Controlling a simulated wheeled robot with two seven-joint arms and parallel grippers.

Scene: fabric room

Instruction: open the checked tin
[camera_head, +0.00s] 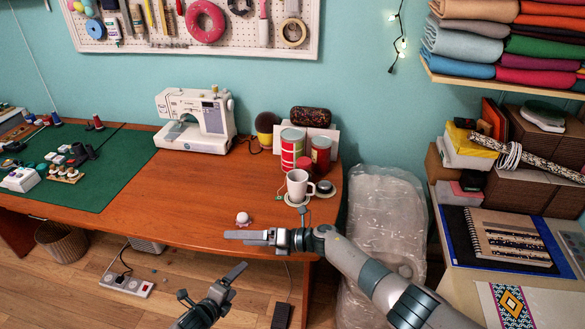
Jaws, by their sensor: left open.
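A tin with red and pale blocks and a greenish lid (291,148) stands upright at the right end of the wooden desk, behind a white mug; it looks like the checked tin. Its lower part is partly hidden by the mug, and its lid looks on. My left gripper (212,280) is low at the bottom of the view, in front of the desk edge, open and empty, well away from the tin. My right gripper (240,236) is over the desk's front edge, pointing left, apart from the tin. Its fingers are seen edge-on, so their gap is unclear.
The white mug (297,186) stands on a coaster before the tin. A red jar (321,154) is beside the tin, with a dark patterned case (310,117) behind. A sewing machine (196,120) stands left. A small pale object (243,218) lies near the front edge. The desk middle is clear.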

